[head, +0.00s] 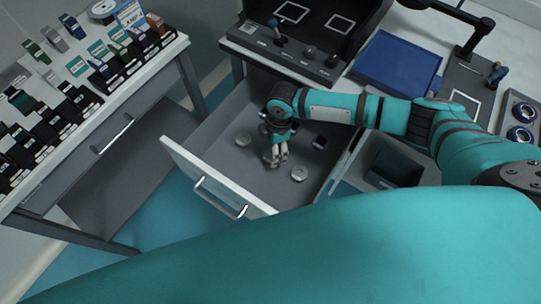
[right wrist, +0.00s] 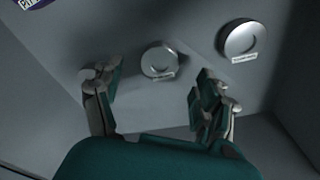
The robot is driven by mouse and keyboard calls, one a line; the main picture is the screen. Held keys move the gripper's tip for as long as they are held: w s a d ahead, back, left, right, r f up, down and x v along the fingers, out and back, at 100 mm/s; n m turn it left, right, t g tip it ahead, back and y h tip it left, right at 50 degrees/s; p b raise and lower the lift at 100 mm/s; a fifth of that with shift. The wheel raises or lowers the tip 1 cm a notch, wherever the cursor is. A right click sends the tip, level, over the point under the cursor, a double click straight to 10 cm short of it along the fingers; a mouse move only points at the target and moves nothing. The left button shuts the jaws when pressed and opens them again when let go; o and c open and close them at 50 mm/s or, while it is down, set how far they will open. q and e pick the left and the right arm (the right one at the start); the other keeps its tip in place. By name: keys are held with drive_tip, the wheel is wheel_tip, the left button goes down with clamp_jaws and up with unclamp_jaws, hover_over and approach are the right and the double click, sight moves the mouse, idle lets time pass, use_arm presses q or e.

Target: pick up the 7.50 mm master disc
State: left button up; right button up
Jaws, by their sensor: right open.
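Silvery round discs lie on the floor of an open drawer. In the head view one disc (head: 243,140) is at the left, one disc (head: 299,174) is at the front right, and another shows partly beside my gripper. In the right wrist view a smaller disc (right wrist: 158,60) lies ahead, between the lines of my fingers, and a larger disc (right wrist: 242,38) lies to its right. Each has a small pale label that I cannot read, so I cannot tell which is 7.50 mm. My right gripper (head: 277,157) is open and empty, pointing down into the drawer; it also shows in the right wrist view (right wrist: 150,88).
The drawer front (head: 215,178) and side walls surround the gripper. A dark object (head: 319,142) lies right of it in the drawer. Above are a black instrument (head: 290,60) and a blue tray (head: 397,66). A table with several small boxes stands at the left.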

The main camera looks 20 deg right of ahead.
drive_tip(key=f, duration=0.3)
drive_tip(key=shift+a+f, duration=0.2)
drive_tip(key=shift+f, duration=0.15)
drive_tip(key=c, duration=1.5)
